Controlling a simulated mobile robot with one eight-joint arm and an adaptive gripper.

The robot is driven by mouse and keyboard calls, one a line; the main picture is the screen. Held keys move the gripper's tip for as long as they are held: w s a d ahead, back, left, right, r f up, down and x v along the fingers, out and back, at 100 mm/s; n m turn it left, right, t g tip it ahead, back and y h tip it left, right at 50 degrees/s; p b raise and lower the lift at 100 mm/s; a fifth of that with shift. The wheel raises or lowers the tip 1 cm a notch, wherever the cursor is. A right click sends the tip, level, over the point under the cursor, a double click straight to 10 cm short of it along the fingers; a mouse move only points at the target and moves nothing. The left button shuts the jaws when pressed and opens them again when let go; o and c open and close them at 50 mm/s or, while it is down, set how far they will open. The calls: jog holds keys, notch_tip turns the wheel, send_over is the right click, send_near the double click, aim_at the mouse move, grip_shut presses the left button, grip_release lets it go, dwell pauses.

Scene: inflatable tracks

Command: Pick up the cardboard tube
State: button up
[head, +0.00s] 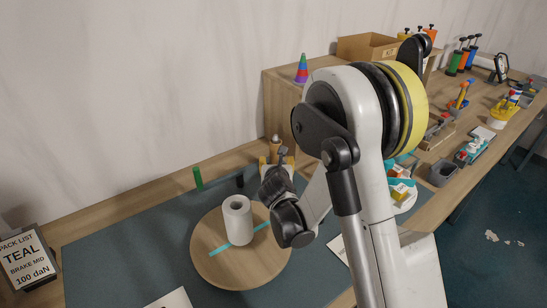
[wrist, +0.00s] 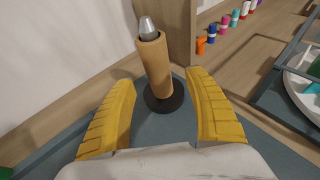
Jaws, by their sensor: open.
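The cardboard tube (wrist: 155,68) is a tan cylinder standing upright around a silver-tipped post on a round black base (wrist: 165,99). In the head view its top (head: 275,143) shows just beyond my gripper, and the lower part is hidden. My gripper (wrist: 160,82) is open, its two yellow fingers pointing at the tube, one to each side. The tube appears a little beyond the fingertips, and I see no contact. In the head view the gripper (head: 277,158) is partly hidden by my wrist.
A round wooden board (head: 215,268) holds a white roll (head: 237,220) and a teal strip. A green cylinder (head: 198,178) stands behind it. A wooden box-like stand (head: 277,108) with a striped cone (head: 302,70) rises behind the tube. Several coloured small items (wrist: 212,33) line the right.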

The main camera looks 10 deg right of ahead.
aim_at(276, 157)
jog(key=b+x, duration=0.1)
jog(key=x, duration=0.2)
jog(key=b+x, duration=0.1)
jog(key=x, duration=0.2)
jog(key=shift+w+a, duration=0.1)
jog(key=shift+w, duration=0.35)
jog(key=shift+c, duration=0.6)
jog(key=c, duration=1.1)
